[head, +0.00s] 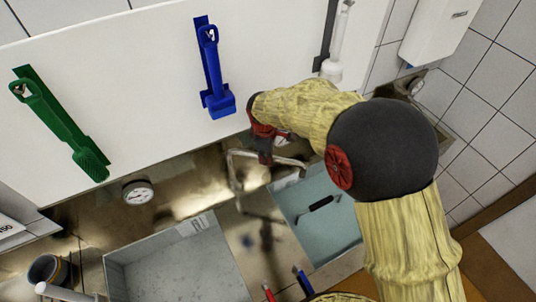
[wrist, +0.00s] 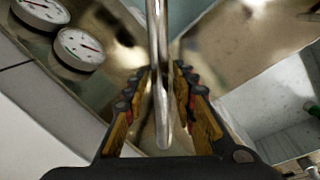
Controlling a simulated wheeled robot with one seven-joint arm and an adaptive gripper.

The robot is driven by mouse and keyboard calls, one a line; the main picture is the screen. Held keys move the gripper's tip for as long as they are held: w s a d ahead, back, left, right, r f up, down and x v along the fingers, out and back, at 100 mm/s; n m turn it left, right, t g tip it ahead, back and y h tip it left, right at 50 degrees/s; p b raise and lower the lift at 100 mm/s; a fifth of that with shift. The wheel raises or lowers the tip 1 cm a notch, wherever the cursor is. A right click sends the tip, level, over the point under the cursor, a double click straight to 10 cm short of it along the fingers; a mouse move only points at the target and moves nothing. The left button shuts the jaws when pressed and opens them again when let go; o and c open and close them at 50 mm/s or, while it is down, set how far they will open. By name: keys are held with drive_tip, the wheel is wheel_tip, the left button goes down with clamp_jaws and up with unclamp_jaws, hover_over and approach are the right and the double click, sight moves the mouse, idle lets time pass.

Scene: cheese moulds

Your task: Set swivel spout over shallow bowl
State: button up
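The swivel spout (head: 240,153) is a bent shiny metal tube above the steel sink deck. In the head view, one end of it shows near the back edge of the teal basin (head: 332,232). In the wrist view, the spout (wrist: 158,50) runs down between the fingers of my gripper (wrist: 162,72), with narrow gaps on both sides. My gripper (head: 265,158) points down at the spout from above and is open around it. A grey basin (head: 112,268) lies to the left. I cannot tell from depth which basin is the shallow bowl.
Dial gauges show on the deck (head: 138,192) and in the wrist view (wrist: 78,48). A dark-handled tool (head: 321,203) lies in the teal basin. Green (head: 60,120) and blue (head: 213,75) brushes hang on the white wall panel. A cup (head: 47,270) stands at lower left.

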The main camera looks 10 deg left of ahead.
drive_tip(key=c, duration=0.6)
clamp_jaws()
